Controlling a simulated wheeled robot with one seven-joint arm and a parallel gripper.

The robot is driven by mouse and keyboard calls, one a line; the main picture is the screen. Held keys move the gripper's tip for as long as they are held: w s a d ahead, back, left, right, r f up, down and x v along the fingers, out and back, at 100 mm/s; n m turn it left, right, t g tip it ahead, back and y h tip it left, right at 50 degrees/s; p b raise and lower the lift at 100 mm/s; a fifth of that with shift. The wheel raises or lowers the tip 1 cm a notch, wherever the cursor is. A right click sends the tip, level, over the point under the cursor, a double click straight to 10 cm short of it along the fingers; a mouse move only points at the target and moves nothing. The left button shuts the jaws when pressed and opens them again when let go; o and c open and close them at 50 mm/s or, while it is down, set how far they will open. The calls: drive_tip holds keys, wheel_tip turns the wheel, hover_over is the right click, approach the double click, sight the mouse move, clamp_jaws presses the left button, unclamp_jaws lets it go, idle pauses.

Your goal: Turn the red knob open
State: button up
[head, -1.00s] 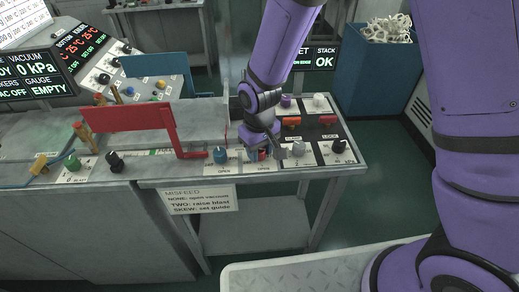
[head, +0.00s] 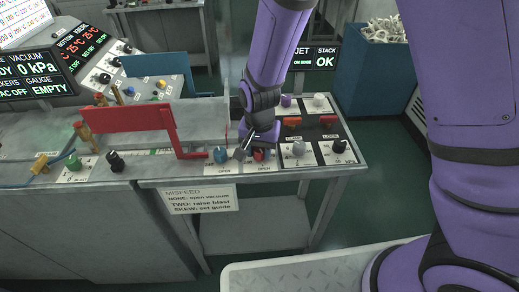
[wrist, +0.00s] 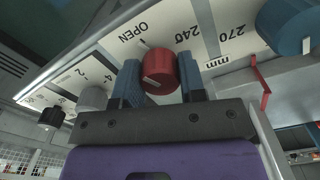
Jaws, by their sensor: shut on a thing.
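The red knob (wrist: 158,70) sits on the panel between my gripper's two fingers in the wrist view. My gripper (wrist: 158,84) is shut on it, one finger on each side. A pale mark shows on the knob's face, and the word OPEN is printed on the white plate above and left of it. In the head view the red knob (head: 260,155) is partly covered by my gripper (head: 255,150), which comes down from above.
A blue knob (head: 221,155) stands just left of the red one, and a grey knob (head: 298,149) to its right. A black knob (head: 338,146) is near the panel's right end. A red frame (head: 130,118) stands on the panel to the left.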

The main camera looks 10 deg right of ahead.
sight(259, 149)
drive_tip(key=shift+m, duration=0.7)
drive_tip(key=shift+w, duration=0.1)
drive_tip(key=o, duration=0.9)
drive_tip(key=shift+r, duration=0.15)
wheel_tip(259, 149, up, 11)
drive_tip(key=shift+f, duration=0.2)
